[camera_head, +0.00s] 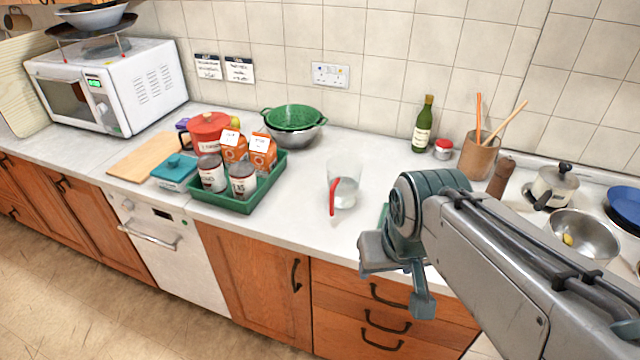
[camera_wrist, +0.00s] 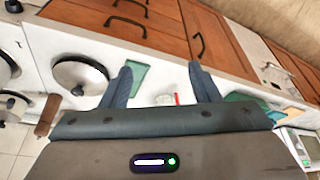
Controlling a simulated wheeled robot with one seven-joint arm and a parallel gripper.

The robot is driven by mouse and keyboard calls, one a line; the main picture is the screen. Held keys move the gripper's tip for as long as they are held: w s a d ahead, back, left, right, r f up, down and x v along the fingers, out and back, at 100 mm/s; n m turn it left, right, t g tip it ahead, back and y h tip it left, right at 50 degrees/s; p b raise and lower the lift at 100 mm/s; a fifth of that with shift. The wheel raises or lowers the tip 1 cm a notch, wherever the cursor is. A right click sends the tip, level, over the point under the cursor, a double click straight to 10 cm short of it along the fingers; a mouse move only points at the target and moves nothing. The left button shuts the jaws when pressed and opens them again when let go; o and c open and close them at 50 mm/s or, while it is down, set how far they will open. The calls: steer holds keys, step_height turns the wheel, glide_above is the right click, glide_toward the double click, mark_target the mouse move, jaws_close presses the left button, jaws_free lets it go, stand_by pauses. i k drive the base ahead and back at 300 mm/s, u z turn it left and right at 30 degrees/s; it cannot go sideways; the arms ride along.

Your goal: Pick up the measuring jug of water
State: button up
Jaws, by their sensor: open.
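The measuring jug (camera_head: 346,188) is clear, with a red handle facing the front and some water low inside. It stands upright on the white counter, right of the green tray. In the wrist view, a small clear and red shape (camera_wrist: 166,99) beyond the gripper body looks like the jug, mostly hidden. My gripper (camera_head: 396,282) is open and empty, in front of and to the right of the jug, near the counter's front edge. Its two fingers (camera_wrist: 162,84) are spread apart in the wrist view. They do not touch the jug.
The green tray (camera_head: 232,206) holds cans and orange cartons. A colander in a steel bowl (camera_head: 293,136) stands behind. A green bottle (camera_head: 423,125), utensil pot (camera_head: 478,158) and pepper mill (camera_head: 501,178) stand at the right. A flat green item (camera_wrist: 138,74) lies near a finger. Counter around the jug is clear.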

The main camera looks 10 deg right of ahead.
mark_target(344, 172)
steer(key=u, duration=0.05)
steer(key=k, duration=0.65)
steer(key=u, duration=0.5)
steer(key=i, duration=1.35)
steer(key=z, duration=0.85)
